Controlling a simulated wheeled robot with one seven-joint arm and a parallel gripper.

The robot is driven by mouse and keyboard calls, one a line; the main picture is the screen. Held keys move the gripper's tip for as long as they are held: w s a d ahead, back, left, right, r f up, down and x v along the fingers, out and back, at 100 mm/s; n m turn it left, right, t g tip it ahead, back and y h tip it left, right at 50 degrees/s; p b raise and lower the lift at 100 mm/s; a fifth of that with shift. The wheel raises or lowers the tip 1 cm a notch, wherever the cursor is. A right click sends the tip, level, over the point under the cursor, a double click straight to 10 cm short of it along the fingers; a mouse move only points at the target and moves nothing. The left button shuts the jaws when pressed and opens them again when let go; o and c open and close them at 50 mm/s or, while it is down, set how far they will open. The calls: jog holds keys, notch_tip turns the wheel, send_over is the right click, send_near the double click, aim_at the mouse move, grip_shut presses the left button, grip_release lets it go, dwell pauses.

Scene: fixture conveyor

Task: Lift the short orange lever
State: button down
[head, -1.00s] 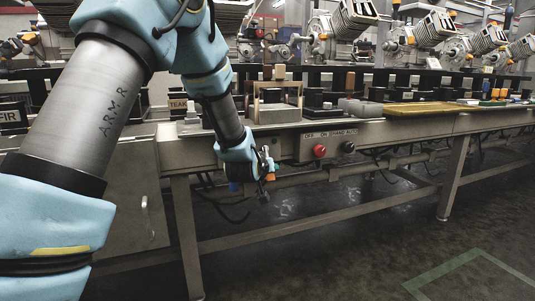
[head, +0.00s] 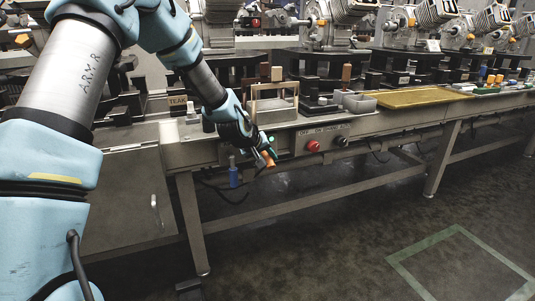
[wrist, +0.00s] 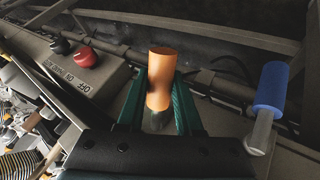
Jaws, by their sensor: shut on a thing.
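The short orange lever (wrist: 159,80) stands between the two green fingers of my gripper (wrist: 161,105) in the wrist view. The fingers are shut on its handle from both sides, and its top end sticks out beyond them. In the head view the orange lever (head: 268,158) shows at the tip of my gripper (head: 262,150), in front of the conveyor's front rail and left of the button panel.
A lever with a blue handle (wrist: 271,88) is close on the right in the wrist view; it hangs lower left of my gripper in the head view (head: 233,177).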

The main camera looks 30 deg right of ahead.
dwell(0.4)
jog(key=c, duration=0.6)
grip_release()
jog(key=p+v, duration=0.1)
jog(key=v, duration=0.9)
jog(key=shift+a+r, duration=0.25)
jog(key=shift+r, duration=0.05)
